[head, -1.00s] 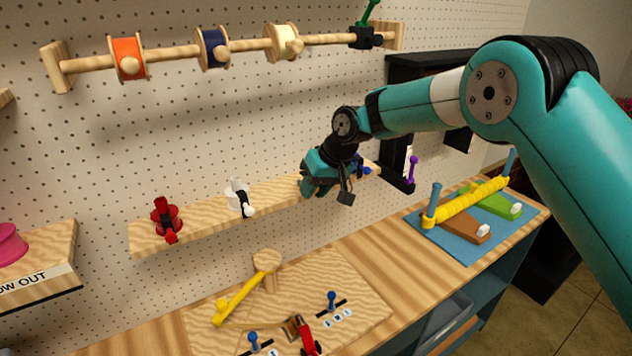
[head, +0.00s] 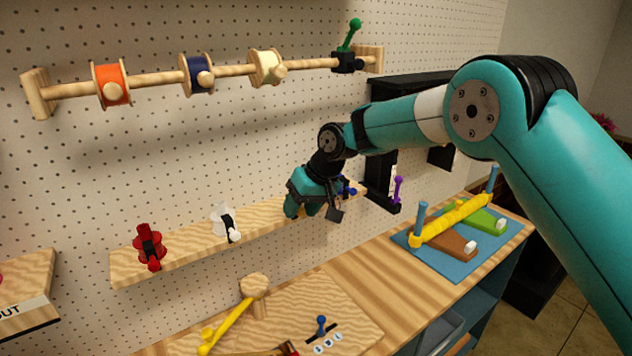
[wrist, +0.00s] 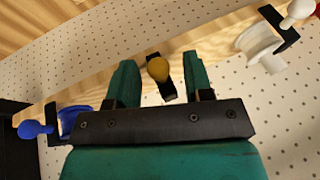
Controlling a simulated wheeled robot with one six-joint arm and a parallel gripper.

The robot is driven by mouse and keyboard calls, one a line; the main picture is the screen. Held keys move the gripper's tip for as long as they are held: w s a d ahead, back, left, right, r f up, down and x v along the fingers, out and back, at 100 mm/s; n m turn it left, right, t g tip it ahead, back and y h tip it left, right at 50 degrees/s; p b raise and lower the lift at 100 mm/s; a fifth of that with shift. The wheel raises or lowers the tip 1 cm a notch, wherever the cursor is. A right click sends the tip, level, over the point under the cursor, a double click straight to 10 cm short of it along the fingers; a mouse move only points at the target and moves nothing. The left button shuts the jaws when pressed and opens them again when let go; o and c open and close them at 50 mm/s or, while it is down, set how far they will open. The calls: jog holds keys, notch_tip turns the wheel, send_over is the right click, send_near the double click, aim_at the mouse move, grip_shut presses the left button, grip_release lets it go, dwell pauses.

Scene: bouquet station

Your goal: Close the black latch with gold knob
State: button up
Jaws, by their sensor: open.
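The gold knob (wrist: 158,69) shows in the wrist view on the end of a short black latch (wrist: 168,91). My gripper (wrist: 160,77) is open, with one teal finger on each side of the knob and a visible gap to both. The fingers do not appear to touch the knob. Whether the latch is open or closed, I cannot tell. In the head view my gripper (head: 318,202) is over the right part of the wooden shelf (head: 185,252) and hides most of this latch.
A blue knob (wrist: 35,129) and a white knob (wrist: 300,9) on a black bracket stand on either side of my gripper. A red spool (head: 149,246) sits farther left on the shelf. The pegboard (head: 230,130) is close behind. A spool rail (head: 225,76) runs above.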

jog(key=b+v, duration=0.3)
jog(key=v, duration=1.3)
jog(key=shift+d, duration=0.1)
